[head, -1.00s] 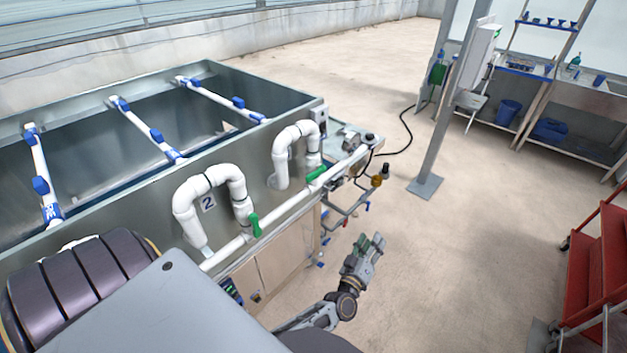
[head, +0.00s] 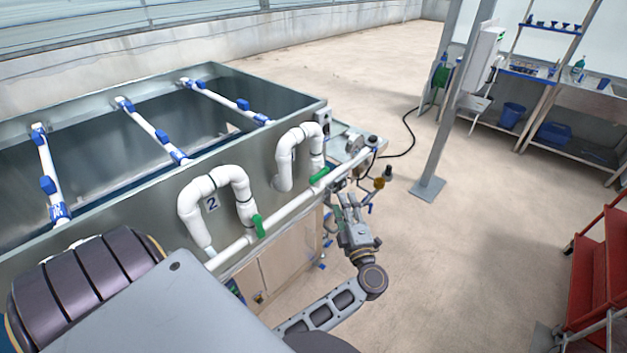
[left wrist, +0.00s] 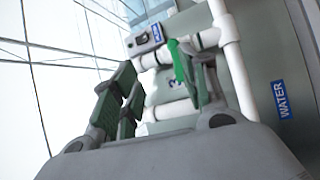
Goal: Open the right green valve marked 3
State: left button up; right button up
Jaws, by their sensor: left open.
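The green valve handle marked 3 (head: 319,176) sits on the white pipe (head: 290,207) along the tank's front, below the farther white bend. In the head view it looks roughly in line with the pipe. In the left wrist view the green handle (left wrist: 181,62) shows between my fingers, with a partly hidden 3 label behind it. My left gripper (head: 345,203) is open and empty, to the right of the handle and nearer the camera; I see no contact. It also shows in the left wrist view (left wrist: 165,68). My right gripper is not in view.
Another green handle (head: 259,226) hangs by the bend marked 2 (head: 212,204). The metal tank (head: 247,150) fills the left. Small fittings (head: 380,183) stick out at the pipe's far end. A post (head: 452,115) and red cart (head: 594,270) stand right, with open floor between.

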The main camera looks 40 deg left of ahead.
pick_arm(q)
jog(key=s+n+g, duration=0.1)
jog(key=s+a+n+g, duration=0.1)
jog(key=n+g, duration=0.1)
jog(key=s+n+g, duration=0.1)
jog(key=shift+s+a+r+g+y, duration=0.15)
jog(key=shift+a+r+g+y, duration=0.15)
jog(key=shift+a+r, duration=0.1)
jog(key=shift+a, duration=0.1)
